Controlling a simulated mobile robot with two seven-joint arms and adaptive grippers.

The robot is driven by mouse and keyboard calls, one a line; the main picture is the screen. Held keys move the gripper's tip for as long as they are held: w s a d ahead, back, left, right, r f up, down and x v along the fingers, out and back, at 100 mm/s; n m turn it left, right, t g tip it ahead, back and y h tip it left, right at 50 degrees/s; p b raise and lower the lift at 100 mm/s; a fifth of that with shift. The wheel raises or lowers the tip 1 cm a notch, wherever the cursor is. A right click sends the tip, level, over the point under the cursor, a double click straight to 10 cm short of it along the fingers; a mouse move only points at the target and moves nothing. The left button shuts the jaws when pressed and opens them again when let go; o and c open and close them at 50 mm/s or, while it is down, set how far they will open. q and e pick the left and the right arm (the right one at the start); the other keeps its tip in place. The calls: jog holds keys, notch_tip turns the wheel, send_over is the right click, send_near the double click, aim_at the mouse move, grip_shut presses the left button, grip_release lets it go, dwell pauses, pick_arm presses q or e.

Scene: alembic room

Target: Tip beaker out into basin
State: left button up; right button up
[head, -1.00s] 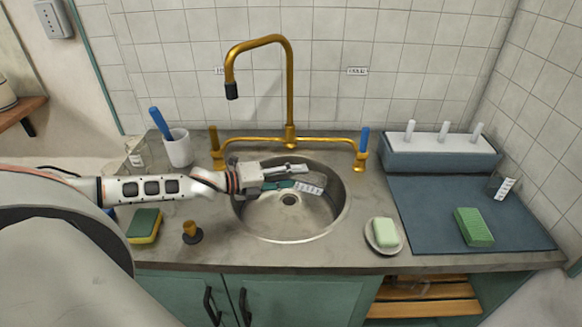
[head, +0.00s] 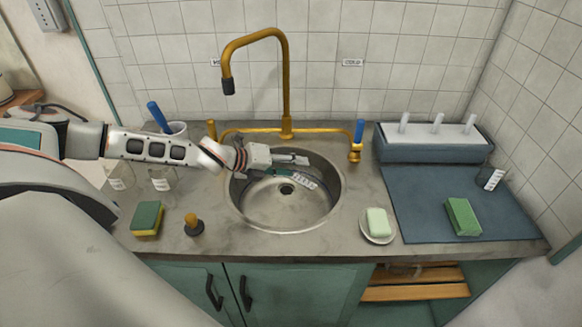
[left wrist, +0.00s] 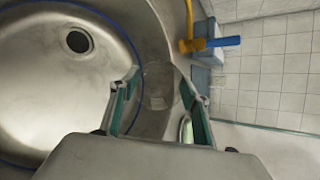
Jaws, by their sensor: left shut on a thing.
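My left gripper (head: 290,166) is over the basin (head: 270,215), shut on a clear glass beaker (head: 304,182) with a white label. The beaker lies tilted over, low above the basin's back right part. Its glass is hard to make out, and I cannot see any liquid in it. In the left wrist view the beaker (left wrist: 158,85) shows faintly between the two green-padded fingers (left wrist: 160,105). The basin (left wrist: 40,105) with its dark drain (left wrist: 79,40) is beside it there. My right gripper is not in view.
A brass tap (head: 286,85) arches behind the basin. Two labelled beakers (head: 162,180) (head: 120,178), a sponge (head: 147,218) and a stopper (head: 193,225) stand left. A soap dish (head: 378,238) is right. Another beaker (head: 490,178) and green sponge (head: 462,217) are on the blue mat (head: 415,215).

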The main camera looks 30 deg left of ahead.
pick_arm(q)
jog(key=shift+r, duration=0.2)
jog(key=shift+a+y, duration=0.1)
jog(key=shift+y, duration=0.2)
jog(key=shift+g, duration=0.3)
jog(key=shift+y, duration=0.4)
jog(key=shift+a+r+m+g, duration=0.1)
jog(key=shift+m+g, duration=0.2)
jog(key=shift+d+r+g+y, duration=0.1)
jog(key=shift+d+g+y, duration=0.1)
jog(key=shift+g+y, duration=0.4)
jog(key=shift+a+r+m+g+y, duration=0.2)
jog(key=shift+m+g+y, duration=0.3)
jog(key=shift+y, duration=0.5)
jog(key=shift+m+g+y, duration=0.3)
jog(key=shift+g+y, duration=0.7)
jog(key=shift+y, duration=0.5)
